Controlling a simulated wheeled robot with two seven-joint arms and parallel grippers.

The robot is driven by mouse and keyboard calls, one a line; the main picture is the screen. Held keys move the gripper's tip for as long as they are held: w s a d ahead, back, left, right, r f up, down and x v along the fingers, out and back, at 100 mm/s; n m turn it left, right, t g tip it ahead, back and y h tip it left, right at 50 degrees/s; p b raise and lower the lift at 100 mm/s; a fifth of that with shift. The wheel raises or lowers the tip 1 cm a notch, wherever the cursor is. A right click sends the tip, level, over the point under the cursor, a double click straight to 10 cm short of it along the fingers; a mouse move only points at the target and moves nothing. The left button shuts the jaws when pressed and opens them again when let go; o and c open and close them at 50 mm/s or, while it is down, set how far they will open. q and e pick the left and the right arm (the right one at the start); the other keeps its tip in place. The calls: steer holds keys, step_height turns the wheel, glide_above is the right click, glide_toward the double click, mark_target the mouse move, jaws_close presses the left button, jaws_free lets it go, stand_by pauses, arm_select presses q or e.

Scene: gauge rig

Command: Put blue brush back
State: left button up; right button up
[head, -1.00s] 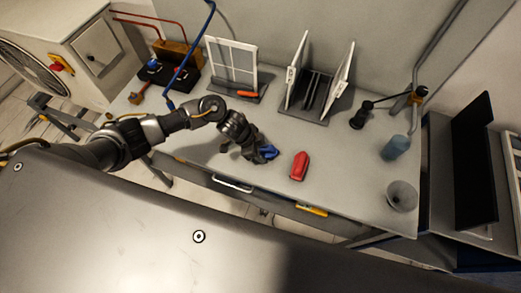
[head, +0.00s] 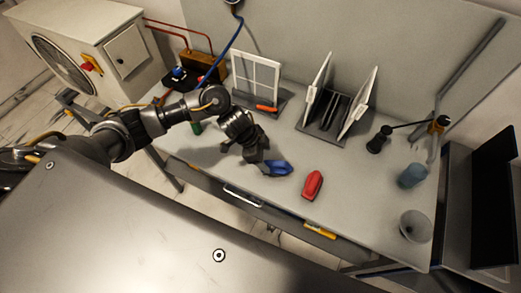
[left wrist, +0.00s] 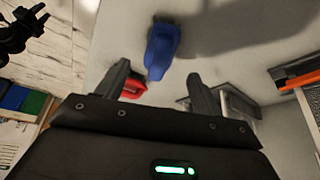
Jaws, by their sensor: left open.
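The blue brush (head: 279,168) lies on the grey bench top, near its front edge. It also shows in the left wrist view (left wrist: 161,50), ahead of the fingers and roughly between them. My left gripper (head: 259,157) is just left of the blue brush in the head view. It is open, with its two fingers (left wrist: 158,72) spread and nothing held between them. A red brush (head: 312,185) lies to the right of the blue one; in the left wrist view it is partly hidden behind a finger. My right gripper is in neither view.
A white framed panel (head: 254,76) with an orange item (head: 266,108) on its base stands at the back. A dark rack (head: 325,125) with white upright panels is right of it. A blue cup (head: 412,176) and a grey funnel (head: 416,226) stand at the right.

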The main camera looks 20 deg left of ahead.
arm_select(q)
steer(key=shift+v, duration=1.95)
steer(key=shift+d, duration=0.15)
